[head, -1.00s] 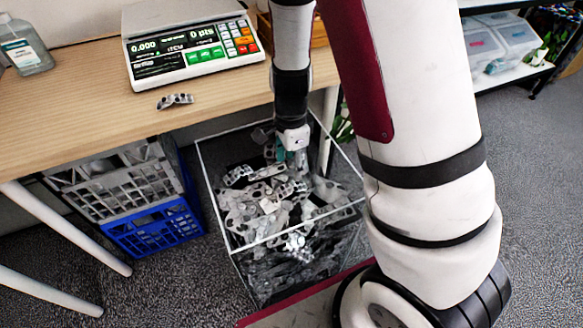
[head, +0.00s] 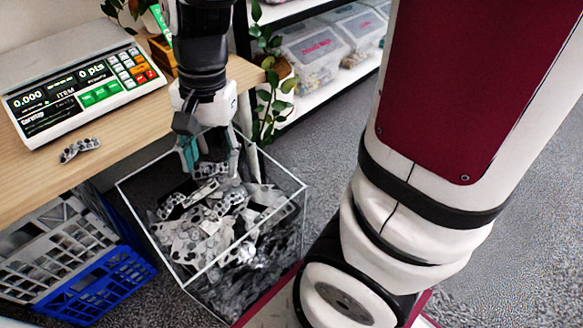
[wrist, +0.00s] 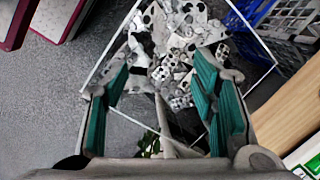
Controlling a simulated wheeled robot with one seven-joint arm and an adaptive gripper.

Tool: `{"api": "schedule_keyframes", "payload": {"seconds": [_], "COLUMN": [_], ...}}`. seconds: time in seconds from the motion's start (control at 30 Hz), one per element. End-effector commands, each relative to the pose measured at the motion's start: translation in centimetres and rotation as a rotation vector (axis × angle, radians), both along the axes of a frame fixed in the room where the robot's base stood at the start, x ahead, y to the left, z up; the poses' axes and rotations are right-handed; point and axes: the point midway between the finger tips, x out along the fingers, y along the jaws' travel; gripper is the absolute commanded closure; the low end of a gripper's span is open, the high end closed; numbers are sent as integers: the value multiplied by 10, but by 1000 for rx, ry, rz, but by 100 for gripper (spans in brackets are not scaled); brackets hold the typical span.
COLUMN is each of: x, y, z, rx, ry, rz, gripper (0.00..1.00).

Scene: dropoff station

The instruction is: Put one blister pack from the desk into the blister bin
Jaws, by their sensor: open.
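The blister bin (head: 119,188) is a clear-walled box with a pale rim beside the desk (head: 125,128). It holds a heap of silver and grey blister packs (head: 200,232), which also shows in the wrist view (wrist: 172,38). One small silver blister pack (head: 80,150) lies on the desk in front of the scale. My gripper (head: 208,160) points down over the back part of the bin. Its teal finger pads stand apart in the wrist view (wrist: 162,85), with no pack clearly held between them. The fingers hide part of the heap.
A scale (head: 82,88) stands on the desk. Grey and blue crates (head: 95,285) sit under it, left of the bin. A plant (head: 268,95) and a shelf with clear tubs (head: 315,50) stand behind. Open carpet lies to the right.

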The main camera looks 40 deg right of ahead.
Motion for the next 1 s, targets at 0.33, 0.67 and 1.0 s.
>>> {"api": "schedule_keyframes", "payload": {"seconds": [0.33, 0.67, 1.0], "x": [-111, -184, -192], "y": [-6, -20, -22], "z": [73, 88, 88], "rx": [-53, -160, -172], "ry": [-103, -113, -108], "rz": [547, 864, 896], "gripper": [48, 48, 48]}}
